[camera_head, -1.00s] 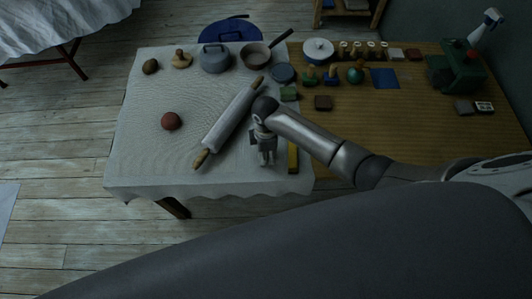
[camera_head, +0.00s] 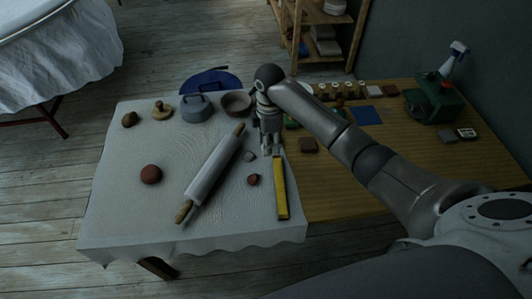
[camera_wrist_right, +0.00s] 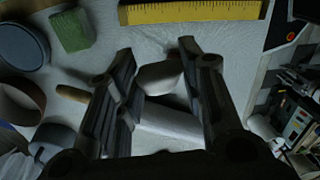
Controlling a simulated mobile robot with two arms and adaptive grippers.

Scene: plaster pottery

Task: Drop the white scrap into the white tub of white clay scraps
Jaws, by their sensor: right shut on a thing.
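My right gripper (camera_head: 268,150) points down above the cloth-covered part of the table, left of the yellow ruler's far end. In the right wrist view its fingers (camera_wrist_right: 157,62) close on a whitish lump (camera_wrist_right: 160,77), the white scrap. In the head view the held scrap cannot be made out against the fingers. A small grey-white lump (camera_head: 249,156) shows just left of the fingers. No white tub of scraps can be made out in these views. My left gripper is not in view.
A rolling pin (camera_head: 212,173) lies left of the gripper; the ruler (camera_head: 281,190) lies right. Pots stand behind. A green machine (camera_head: 434,103) and spray bottle (camera_head: 455,58) stand at right.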

